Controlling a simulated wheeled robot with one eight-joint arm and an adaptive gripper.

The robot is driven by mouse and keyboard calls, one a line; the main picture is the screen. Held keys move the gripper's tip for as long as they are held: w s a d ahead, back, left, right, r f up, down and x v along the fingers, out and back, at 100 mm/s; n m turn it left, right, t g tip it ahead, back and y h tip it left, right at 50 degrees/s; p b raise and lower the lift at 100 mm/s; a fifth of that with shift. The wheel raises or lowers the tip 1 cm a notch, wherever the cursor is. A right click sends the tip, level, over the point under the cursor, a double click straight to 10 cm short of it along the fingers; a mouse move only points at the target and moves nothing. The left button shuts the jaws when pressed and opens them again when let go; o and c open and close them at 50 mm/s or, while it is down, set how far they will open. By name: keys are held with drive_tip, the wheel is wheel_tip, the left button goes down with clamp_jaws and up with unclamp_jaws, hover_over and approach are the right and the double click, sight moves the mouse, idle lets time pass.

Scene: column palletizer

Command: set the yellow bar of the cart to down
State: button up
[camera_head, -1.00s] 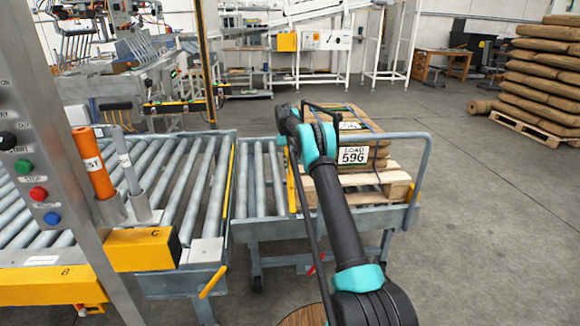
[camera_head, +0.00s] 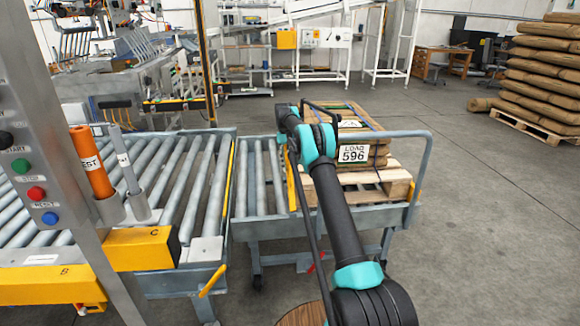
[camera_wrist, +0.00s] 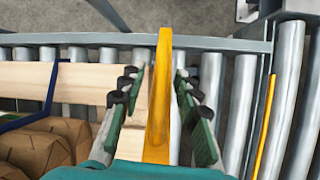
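The yellow bar (camera_head: 291,190) stands at the left side of the cart (camera_head: 424,165), beside the loaded pallet, partly hidden behind my arm in the head view. In the wrist view the yellow bar (camera_wrist: 160,100) runs up the middle, its broad near end close to the camera. My gripper (camera_wrist: 161,90) is open, with one dark-padded finger on each side of the bar. A gap shows between the bar and each finger. In the head view my arm hides the fingers.
The pallet (camera_head: 398,187) on the cart carries brown sacks and a sign (camera_head: 353,153) reading LOAD 596. A roller conveyor (camera_head: 185,185) adjoins the cart on the left. A post with buttons (camera_head: 40,165) stands at far left. Open floor lies to the right.

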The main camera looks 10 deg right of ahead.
sight(290, 163)
wheel_tip(290, 163, up, 10)
idle(0.6)
